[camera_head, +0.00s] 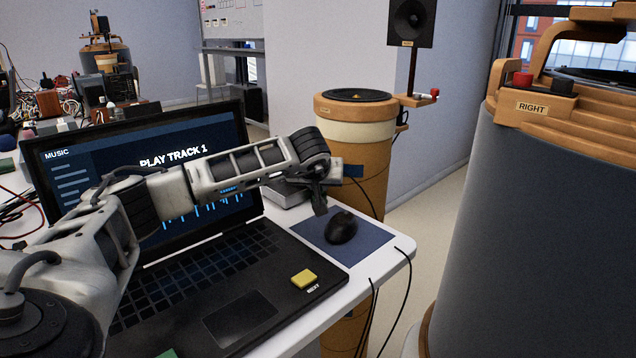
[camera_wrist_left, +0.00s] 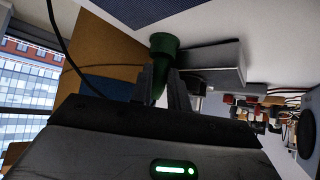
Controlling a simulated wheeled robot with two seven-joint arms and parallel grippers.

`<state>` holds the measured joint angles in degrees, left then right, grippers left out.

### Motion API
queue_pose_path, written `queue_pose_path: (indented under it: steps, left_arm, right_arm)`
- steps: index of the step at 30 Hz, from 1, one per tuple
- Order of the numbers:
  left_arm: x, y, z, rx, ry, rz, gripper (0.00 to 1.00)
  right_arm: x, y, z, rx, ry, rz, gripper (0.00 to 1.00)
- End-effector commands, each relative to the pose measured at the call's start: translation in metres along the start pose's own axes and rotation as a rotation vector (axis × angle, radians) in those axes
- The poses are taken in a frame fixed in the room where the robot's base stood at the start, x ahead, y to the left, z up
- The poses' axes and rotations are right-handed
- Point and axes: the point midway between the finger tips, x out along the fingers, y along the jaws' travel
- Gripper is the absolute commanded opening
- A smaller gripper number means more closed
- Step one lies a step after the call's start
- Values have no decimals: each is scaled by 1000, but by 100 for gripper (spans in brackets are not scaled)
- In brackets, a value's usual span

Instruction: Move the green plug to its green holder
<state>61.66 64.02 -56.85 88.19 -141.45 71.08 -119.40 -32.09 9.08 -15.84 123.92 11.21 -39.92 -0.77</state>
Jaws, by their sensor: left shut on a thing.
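My left gripper (camera_head: 319,204) is at the end of the arm that crosses over the laptop, near the mouse. In the left wrist view its fingers (camera_wrist_left: 165,88) are shut on the green plug (camera_wrist_left: 163,44), a dark green piece with a wide round end pointing away from my palm. In the head view the plug is hidden behind my gripper. I cannot make out a green holder in either view. My right gripper is in neither view.
The black laptop (camera_head: 238,306), with a yellow button (camera_head: 303,278), covers much of the white table. A black mouse (camera_head: 341,228) sits on a blue mat (camera_head: 372,238). Cables hang over the table's right edge. A large drum labelled RIGHT (camera_head: 545,215) and a smaller drum (camera_head: 362,135) stand beyond it.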

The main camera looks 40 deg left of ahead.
Motion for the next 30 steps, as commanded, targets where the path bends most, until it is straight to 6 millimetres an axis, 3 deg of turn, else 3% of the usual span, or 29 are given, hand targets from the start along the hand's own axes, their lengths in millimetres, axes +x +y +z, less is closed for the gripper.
queue_pose_path:
  steps: [23, 24, 26, 30]
  left_arm:
    - [5, 0, 6, 0, 0, 1, 0]
    - [5, 0, 6, 0, 0, 1, 23]
    - [5, 0, 6, 0, 0, 1, 39]
    - [6, -2, 5, -1, 0, -4, 43]
  right_arm:
    - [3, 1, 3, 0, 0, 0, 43]
    - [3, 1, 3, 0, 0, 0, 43]
    - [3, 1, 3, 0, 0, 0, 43]
    - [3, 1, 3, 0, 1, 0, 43]
